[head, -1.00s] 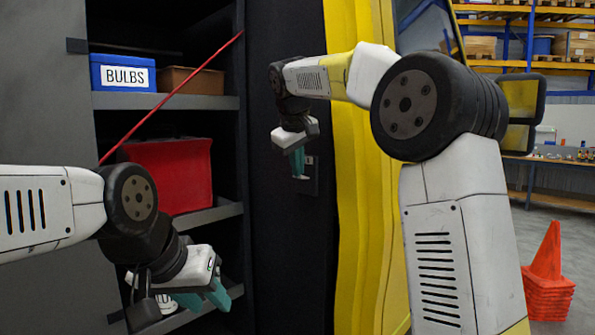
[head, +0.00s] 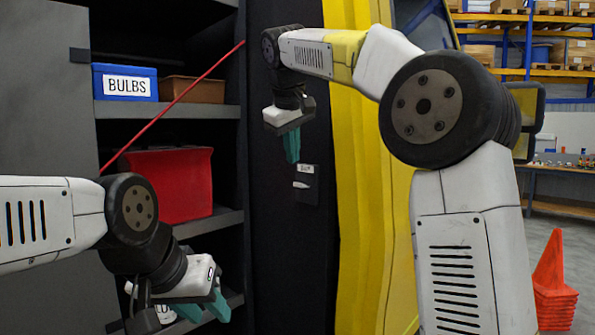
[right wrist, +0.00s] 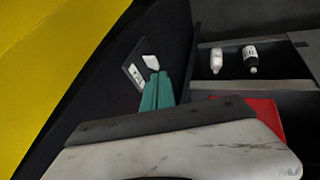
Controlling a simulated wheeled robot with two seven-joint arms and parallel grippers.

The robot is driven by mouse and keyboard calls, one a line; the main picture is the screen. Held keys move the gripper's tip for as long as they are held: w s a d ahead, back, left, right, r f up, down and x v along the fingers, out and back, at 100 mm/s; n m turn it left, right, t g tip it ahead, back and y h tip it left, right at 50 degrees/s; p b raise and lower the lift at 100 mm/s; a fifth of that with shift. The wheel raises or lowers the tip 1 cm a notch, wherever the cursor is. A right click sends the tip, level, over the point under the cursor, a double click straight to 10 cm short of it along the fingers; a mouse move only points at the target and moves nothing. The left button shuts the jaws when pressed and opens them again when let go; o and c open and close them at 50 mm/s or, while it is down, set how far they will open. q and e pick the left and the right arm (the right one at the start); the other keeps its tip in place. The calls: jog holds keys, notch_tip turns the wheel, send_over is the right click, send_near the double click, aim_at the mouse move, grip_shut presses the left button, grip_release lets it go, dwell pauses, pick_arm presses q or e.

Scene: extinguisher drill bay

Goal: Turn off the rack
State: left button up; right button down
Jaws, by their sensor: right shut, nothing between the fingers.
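The rack's switch is a dark plate (head: 308,192) on the black side panel, with a small white label and a white lever (head: 301,185). The lever lies roughly level in the head view; its exact setting is unclear. The plate (right wrist: 130,77) and lever (right wrist: 151,62) also show in the right wrist view. My right gripper (head: 292,158) is shut and empty, pointing down just above and left of the plate. Its teal fingers (right wrist: 158,78) appear close to the lever in the wrist view; contact cannot be told. My left gripper (head: 206,312) is open and empty by the lower shelf.
Shelves at left hold a blue BULBS box (head: 125,83), a brown box (head: 193,90) and a red bin (head: 172,184). A red rod (head: 185,94) slants across them. Yellow covering (head: 360,200) stands right of the panel. Orange cones (head: 556,285) stand at far right.

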jog(key=shift+s+a+r, duration=0.3)
jog(key=shift+s+r, duration=0.1)
jog(key=shift+s, duration=0.2)
jog(key=shift+s+a+r, duration=0.3)
jog(key=shift+s+r, duration=0.05)
jog(key=shift+s, duration=0.25)
send_near(300, 195)
notch_tip(300, 195, down, 3)
jog(key=a, duration=0.2)
jog(key=shift+w+d+f, duration=0.45)
jog(key=shift+w+d, duration=0.1)
jog(key=shift+w, duration=0.2)
jog(key=shift+w+d+f, duration=0.5)
jog(key=shift+w+d, duration=0.05)
jog(key=shift+w, duration=0.2)
